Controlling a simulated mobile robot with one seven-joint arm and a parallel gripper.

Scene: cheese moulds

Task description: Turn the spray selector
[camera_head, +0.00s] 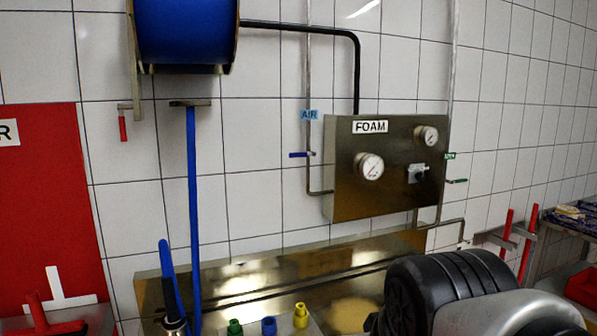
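A metal box labelled FOAM (388,172) is mounted on the tiled wall, right of centre. A small dark selector knob (419,173) on a pale plate sits on its front, at the lower right. It looks like the spray selector, but its setting is too small to read. Two round gauges, a left one (369,167) and an upper right one (427,136), are on the same front. My arm (440,290) shows at the lower right, below the box and apart from it in the picture. My gripper's fingers are not in view.
Pipes with a blue-handled valve (301,155) and a green-handled valve (457,181) flank the box. A metal ledge (230,280) runs below. Green, blue and yellow fittings (300,315) stand in front. A blue-handled tool (193,210) hangs left; a rack with red handles (507,230) stands right.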

